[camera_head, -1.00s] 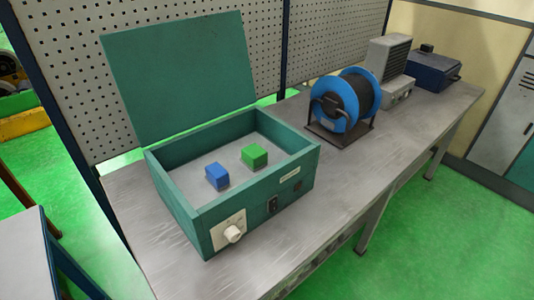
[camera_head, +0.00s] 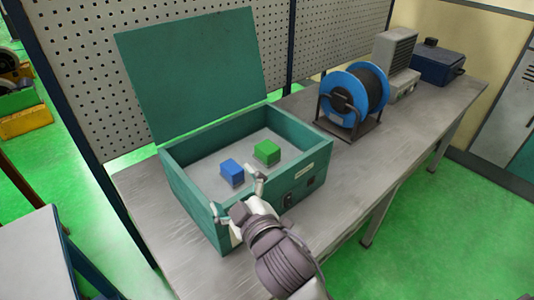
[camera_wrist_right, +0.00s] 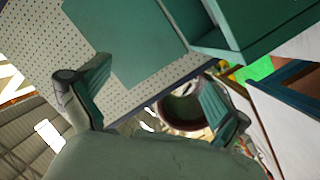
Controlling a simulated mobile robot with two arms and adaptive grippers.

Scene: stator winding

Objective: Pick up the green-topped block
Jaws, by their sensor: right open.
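The green-topped block (camera_head: 267,152) sits on the floor of an open teal box (camera_head: 304,161), toward its back right. A blue block (camera_head: 232,173) sits beside it, to the left and nearer the front, with a gap between them. My right gripper (camera_head: 238,193) is open and empty at the front of the box, its fingers spread around the height of the front wall. In the right wrist view my gripper's two fingers (camera_wrist_right: 152,98) are wide apart with nothing between them, and neither block shows there. My left gripper is not in view.
The box's raised lid (camera_head: 192,72) stands at the back against a perforated panel. A blue cable reel (camera_head: 352,100) stands to the right on the grey workbench (camera_head: 350,175). A grey unit (camera_head: 396,62) and a dark blue case (camera_head: 437,66) stand farther right.

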